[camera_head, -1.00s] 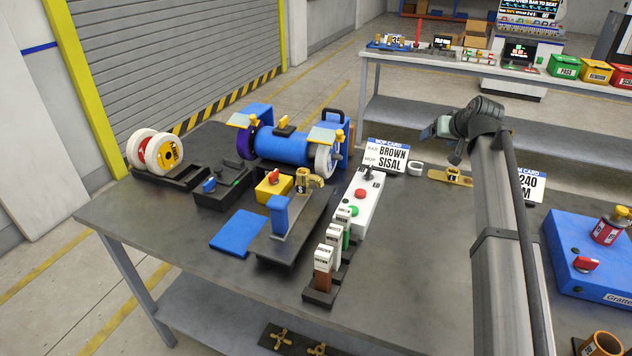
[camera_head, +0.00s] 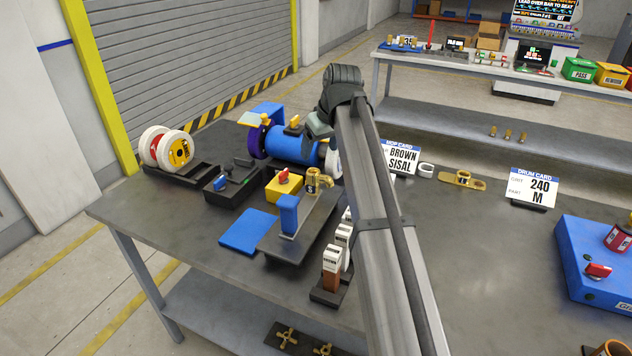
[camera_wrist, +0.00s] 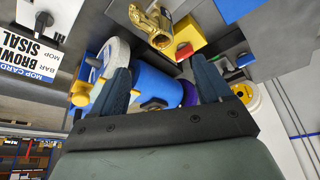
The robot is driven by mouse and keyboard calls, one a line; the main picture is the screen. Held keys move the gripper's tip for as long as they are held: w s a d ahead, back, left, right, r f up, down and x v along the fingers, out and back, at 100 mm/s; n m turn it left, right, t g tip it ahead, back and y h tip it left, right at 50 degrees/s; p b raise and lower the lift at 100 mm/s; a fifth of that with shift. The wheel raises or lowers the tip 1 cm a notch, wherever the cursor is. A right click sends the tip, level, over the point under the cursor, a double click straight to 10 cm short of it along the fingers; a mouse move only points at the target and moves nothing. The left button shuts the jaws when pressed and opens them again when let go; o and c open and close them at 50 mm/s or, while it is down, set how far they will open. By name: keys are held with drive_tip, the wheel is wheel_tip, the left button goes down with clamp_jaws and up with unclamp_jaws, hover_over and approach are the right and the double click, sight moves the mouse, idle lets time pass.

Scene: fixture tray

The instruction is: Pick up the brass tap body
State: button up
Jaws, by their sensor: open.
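The brass tap body (camera_head: 316,181) stands on the far end of a dark fixture tray (camera_head: 306,228), behind a blue upright block (camera_head: 289,214). The tap body also shows at the top of the wrist view (camera_wrist: 152,26). My gripper (camera_head: 318,124) is over the blue drum machine, above and beyond the tap body. In the wrist view my gripper (camera_wrist: 165,82) has its two fingers apart, with nothing held between them. The tap body lies past the fingertips, clear of them.
The blue drum (camera_head: 288,146) with its end wheels stands behind the tap body. A yellow box with a red knob (camera_head: 284,185) is close on its left. White-topped blocks (camera_head: 333,262) stand at right, partly behind my arm. A blue mat (camera_head: 248,231) lies front left.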

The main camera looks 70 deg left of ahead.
sight(312, 178)
drive_tip(key=x, duration=0.8)
drive_tip(key=shift+d+f, duration=0.1)
drive_tip(key=shift+f, duration=0.35)
drive_tip(key=shift+d+x, duration=0.15)
drive_tip(key=shift+x, duration=0.9)
drive_tip(key=shift+d+x, duration=0.15)
drive_tip(key=shift+x, duration=0.95)
drive_tip(key=shift+s+f, duration=0.1)
drive_tip(key=shift+s, duration=0.05)
drive_tip(key=shift+c, duration=0.4)
clamp_jaws()
